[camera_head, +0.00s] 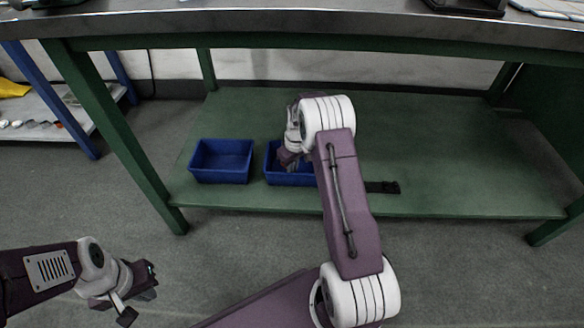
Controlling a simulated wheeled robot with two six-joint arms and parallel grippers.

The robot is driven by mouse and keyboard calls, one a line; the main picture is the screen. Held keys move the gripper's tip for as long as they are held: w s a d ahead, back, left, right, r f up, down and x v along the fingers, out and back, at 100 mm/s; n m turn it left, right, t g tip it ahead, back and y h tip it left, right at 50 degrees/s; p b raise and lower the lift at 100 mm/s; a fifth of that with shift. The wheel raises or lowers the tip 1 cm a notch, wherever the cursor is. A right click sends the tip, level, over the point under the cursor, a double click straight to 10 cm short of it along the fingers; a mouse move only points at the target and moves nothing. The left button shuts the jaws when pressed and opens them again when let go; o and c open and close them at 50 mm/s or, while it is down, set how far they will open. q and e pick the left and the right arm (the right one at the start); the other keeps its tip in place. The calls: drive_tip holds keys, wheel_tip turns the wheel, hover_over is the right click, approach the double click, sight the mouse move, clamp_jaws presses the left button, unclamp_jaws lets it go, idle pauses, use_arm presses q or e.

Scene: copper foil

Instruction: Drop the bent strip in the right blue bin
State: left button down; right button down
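The right blue bin (277,178) stands on the green lower shelf, partly hidden by my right arm. My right gripper (288,157) is over this bin, its fingers pointing down at the opening. Its fingers are small and partly covered by my wrist, so I cannot tell if they are open or shut, or hold anything. I cannot make out the bent strip. My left gripper (140,293) is at the lower left, above the floor and away from the shelf. Its fingers are apart with nothing visible between them.
A second blue bin (222,161) stands just left of the right one and looks empty. A small dark object (382,187) lies near the front edge of the green shelf (450,160). The worktop (300,22) overhangs the shelf, and a green leg (115,130) stands at left.

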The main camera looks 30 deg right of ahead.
drive_tip(key=c, duration=1.7)
unclamp_jaws()
drive_tip(key=shift+f, duration=0.1)
drive_tip(key=shift+r, duration=0.5)
drive_tip(key=r+p, duration=0.3)
drive_tip(key=r, duration=0.2)
drive_tip(key=r+p, duration=0.2)
drive_tip(key=r, duration=0.1)
drive_tip(key=shift+s+d+p, duration=0.1)
drive_tip(key=shift+s+p, duration=0.25)
drive_tip(key=shift+s, duration=0.05)
drive_tip(key=s+a+r+m, duration=0.1)
drive_tip(key=s+a+r, duration=0.1)
drive_tip(key=s+a, duration=0.2)
drive_tip(key=s+a+r+m, duration=0.1)
drive_tip(key=s+a, duration=0.4)
drive_tip(key=s, duration=0.6)
drive_tip(key=s+a+r, duration=0.2)
drive_tip(key=s+a, duration=0.3)
drive_tip(key=s, duration=0.2)
drive_tip(key=shift+s+r+m, duration=0.2)
drive_tip(key=shift+r+m, duration=0.1)
drive_tip(key=shift+m, duration=0.1)
